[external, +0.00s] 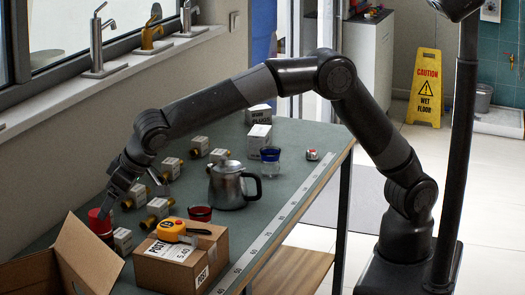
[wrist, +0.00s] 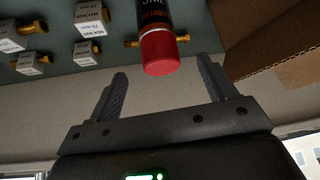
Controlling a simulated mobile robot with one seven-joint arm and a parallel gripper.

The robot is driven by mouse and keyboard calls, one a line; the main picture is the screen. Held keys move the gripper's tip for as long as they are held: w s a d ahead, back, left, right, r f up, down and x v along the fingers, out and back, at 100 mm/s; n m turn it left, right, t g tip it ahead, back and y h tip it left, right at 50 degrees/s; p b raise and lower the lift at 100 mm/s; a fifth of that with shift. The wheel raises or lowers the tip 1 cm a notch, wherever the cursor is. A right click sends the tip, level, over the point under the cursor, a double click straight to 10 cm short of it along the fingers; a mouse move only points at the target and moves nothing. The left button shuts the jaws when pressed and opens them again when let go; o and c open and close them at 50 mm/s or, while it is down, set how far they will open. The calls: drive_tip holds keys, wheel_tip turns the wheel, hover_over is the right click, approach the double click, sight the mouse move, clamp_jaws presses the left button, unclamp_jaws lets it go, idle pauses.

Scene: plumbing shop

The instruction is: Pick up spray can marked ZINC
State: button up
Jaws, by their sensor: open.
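The spray can (wrist: 157,18) has a dark body, red lettering and a red cap (wrist: 160,54). Its label is upside down in the wrist view and only partly legible; it appears to end in "NC". In the external view the red top of the can (external: 99,222) shows at the left of the table, partly hidden by the gripper and the open box. My gripper (wrist: 162,68) is open and empty, with its fingertips either side of the cap's near end and apart from it. In the external view my gripper (external: 110,203) is just above the can.
An open cardboard box (external: 75,255) stands close beside the can. A closed parcel (external: 180,262) carries a yellow tape measure (external: 171,230). Several labelled white boxes with brass fittings (external: 158,208) lie nearby. A metal pot (external: 228,187) stands mid-table. The wall and window sill border the left.

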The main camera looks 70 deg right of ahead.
sight(101, 230)
drive_tip(key=x, duration=0.4)
drive_tip(key=shift+s+x, duration=0.15)
drive_tip(key=shift+x, duration=1.2)
drive_tip(key=shift+s+x, duration=0.15)
drive_tip(key=shift+x, duration=1.2)
drive_tip(key=shift+d+f, duration=0.1)
drive_tip(key=shift+f, duration=0.1)
drive_tip(key=shift+c, duration=0.5)
drive_tip(key=c, duration=1.2)
drive_tip(key=shift+o, duration=0.2)
drive_tip(key=shift+r, duration=0.1)
